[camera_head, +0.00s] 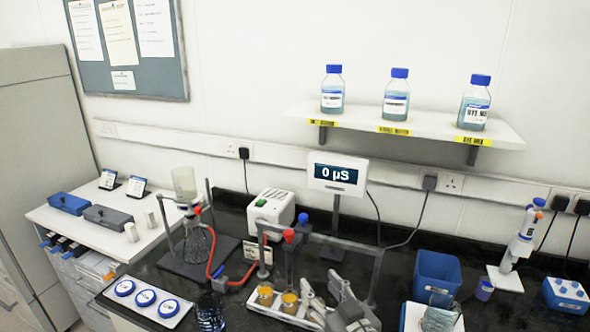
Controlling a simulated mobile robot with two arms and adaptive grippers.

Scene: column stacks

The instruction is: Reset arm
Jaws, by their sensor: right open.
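My right gripper (322,288) shows as grey fingers at the bottom middle. It is open, and I see nothing between its fingers. It is just right of a white tray (262,309) holding two amber-filled cups (265,292), and partly covers the tray's right side. I cannot tell whether it touches the tray. Above the cups, a grey stand carries columns with a red cap (289,236) and a blue cap (303,218). My left gripper is not in view.
A conductivity display (337,173) reading 0 µS stands behind. A glass flask stand with red tubing (212,255) is at left. A blue bin (437,275), a glass beaker (440,312) and a pipette stand (505,279) are at right. Dark bench is bare between display and bin.

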